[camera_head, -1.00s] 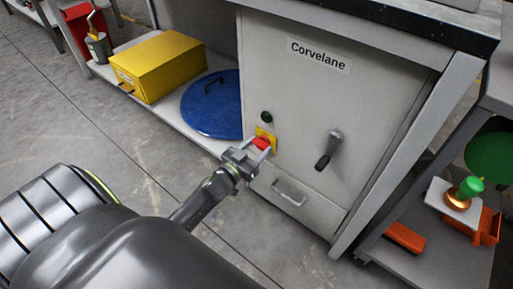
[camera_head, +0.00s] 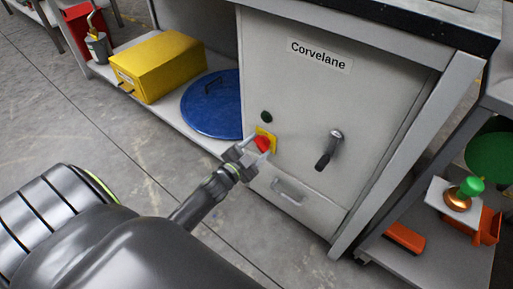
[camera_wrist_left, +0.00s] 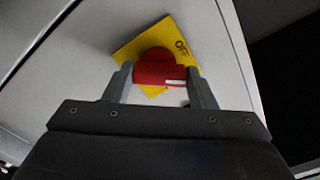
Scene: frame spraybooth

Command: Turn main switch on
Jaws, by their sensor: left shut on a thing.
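The main switch is a red rotary knob (camera_head: 262,144) on a yellow plate (camera_head: 271,138) on the front of a light grey cabinet (camera_head: 300,110). My left gripper (camera_head: 255,148) is at the knob, with its fingers on either side of it. In the left wrist view the gripper (camera_wrist_left: 160,85) is shut on the red knob (camera_wrist_left: 158,70). The yellow plate (camera_wrist_left: 183,35) behind it is tilted in that view and shows the word "OFF" near its upper right. A white mark shows on the knob's right part. My right gripper is not in view.
A dark green round lamp (camera_head: 266,117) sits just above the switch. A black-gripped lever handle (camera_head: 327,153) is to the right, and a drawer handle (camera_head: 287,192) below. A blue lid (camera_head: 212,105) and yellow box (camera_head: 160,65) lie on the low shelf at left.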

